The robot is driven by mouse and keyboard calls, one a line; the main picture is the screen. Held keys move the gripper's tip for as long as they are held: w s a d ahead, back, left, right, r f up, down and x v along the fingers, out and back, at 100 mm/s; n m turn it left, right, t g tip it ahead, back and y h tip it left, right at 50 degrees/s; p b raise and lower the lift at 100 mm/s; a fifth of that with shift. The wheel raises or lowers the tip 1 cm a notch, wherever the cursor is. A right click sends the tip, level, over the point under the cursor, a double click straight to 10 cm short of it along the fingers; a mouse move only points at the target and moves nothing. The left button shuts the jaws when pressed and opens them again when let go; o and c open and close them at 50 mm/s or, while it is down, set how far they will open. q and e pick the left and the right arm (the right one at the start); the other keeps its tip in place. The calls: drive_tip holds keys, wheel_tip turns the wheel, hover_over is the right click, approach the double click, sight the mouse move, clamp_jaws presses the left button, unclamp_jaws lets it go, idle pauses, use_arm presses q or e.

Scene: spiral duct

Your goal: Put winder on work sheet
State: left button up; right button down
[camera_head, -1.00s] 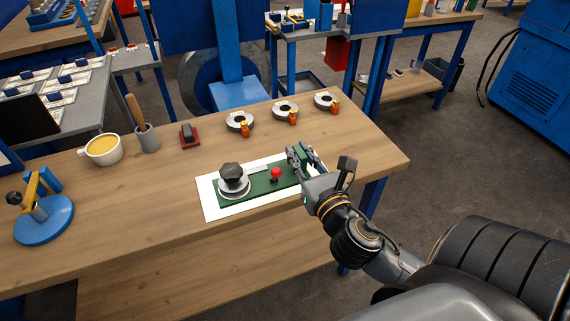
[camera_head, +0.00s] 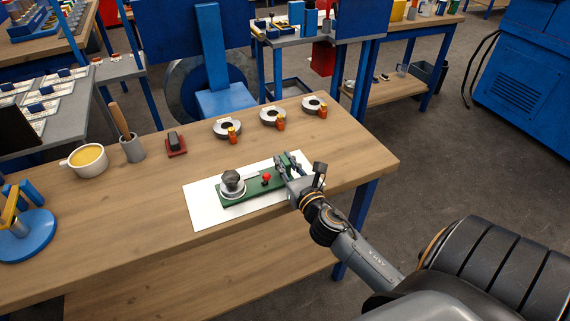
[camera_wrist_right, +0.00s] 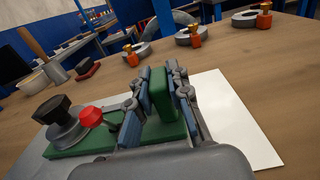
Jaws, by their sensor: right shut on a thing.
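The winder is a green base (camera_head: 246,189) with a dark knob on a grey round disc at its left end and a red ball handle near its middle. It lies over the white work sheet (camera_head: 203,208), whose bare margin shows on the left and front. In the wrist view the green base (camera_wrist_right: 85,148) is over the sheet (camera_wrist_right: 235,125); whether it fully touches is hard to tell. My right gripper (camera_head: 287,165) is shut on the upright green block at the winder's right end; its fingers flank that block (camera_wrist_right: 160,95) in the wrist view. My left gripper is out of view.
Several items stand behind the sheet: a cup of yellow liquid (camera_head: 88,160), a grey pot with a wooden handle (camera_head: 132,148), a red-based block (camera_head: 176,145) and three grey rings with orange pieces (camera_head: 272,117). A blue round stand (camera_head: 30,238) is at left. The front tabletop is clear.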

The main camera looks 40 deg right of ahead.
drive_tip(key=shift+r, duration=0.1)
drive_tip(key=c, duration=1.3)
unclamp_jaws()
drive_tip(key=shift+f, duration=0.2)
drive_tip(key=shift+o, duration=0.2)
drive_tip(key=shift+r, duration=0.15)
drive_tip(key=shift+s, duration=0.3)
drive_tip(key=b+v, duration=0.2)
drive_tip(key=v, duration=0.9)
drive_tip(key=shift+s+a+b, duration=0.15)
drive_tip(key=shift+s+b, duration=0.1)
drive_tip(key=shift+b, duration=0.05)
